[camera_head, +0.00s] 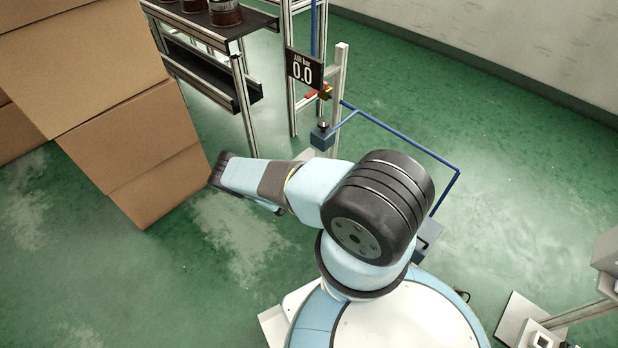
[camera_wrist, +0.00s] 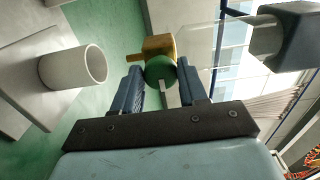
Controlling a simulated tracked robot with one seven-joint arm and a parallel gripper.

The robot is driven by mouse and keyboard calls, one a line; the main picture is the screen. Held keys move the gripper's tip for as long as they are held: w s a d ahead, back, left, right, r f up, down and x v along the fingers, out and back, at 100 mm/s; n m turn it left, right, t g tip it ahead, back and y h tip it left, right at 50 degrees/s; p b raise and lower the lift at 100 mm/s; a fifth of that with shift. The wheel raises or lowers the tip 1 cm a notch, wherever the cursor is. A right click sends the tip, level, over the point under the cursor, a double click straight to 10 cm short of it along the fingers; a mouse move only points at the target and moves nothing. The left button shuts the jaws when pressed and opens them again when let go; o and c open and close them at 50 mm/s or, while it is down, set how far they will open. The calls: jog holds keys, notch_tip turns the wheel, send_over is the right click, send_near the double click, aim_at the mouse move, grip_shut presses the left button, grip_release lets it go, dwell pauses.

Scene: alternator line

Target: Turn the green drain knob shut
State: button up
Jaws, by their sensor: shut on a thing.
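The round green knob (camera_wrist: 160,70) sits between the two blue fingers of my gripper (camera_wrist: 162,78) in the wrist view. My gripper is shut on it, with a finger at each side. A white mark on the knob points toward the palm. A brass valve body (camera_wrist: 158,43) is just behind the knob, with a stub to the left. In the head view the green knob and my gripper cannot be made out; my arm covers part of that area.
A sign reading AIR bar 0.0 (camera_head: 302,69) hangs by an aluminium post (camera_head: 339,85) with a red-handled valve (camera_head: 317,94). A blue pipe (camera_head: 405,142) runs right. Cardboard boxes (camera_head: 130,140) stand left. A white cylinder (camera_wrist: 75,68) and grey block (camera_wrist: 288,36) flank the knob.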

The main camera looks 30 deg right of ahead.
jog(key=shift+f, duration=0.15)
jog(key=o, duration=1)
jog(key=v, duration=1.3)
jog(key=shift+s+a, duration=0.1)
jog(key=shift+a, duration=0.25)
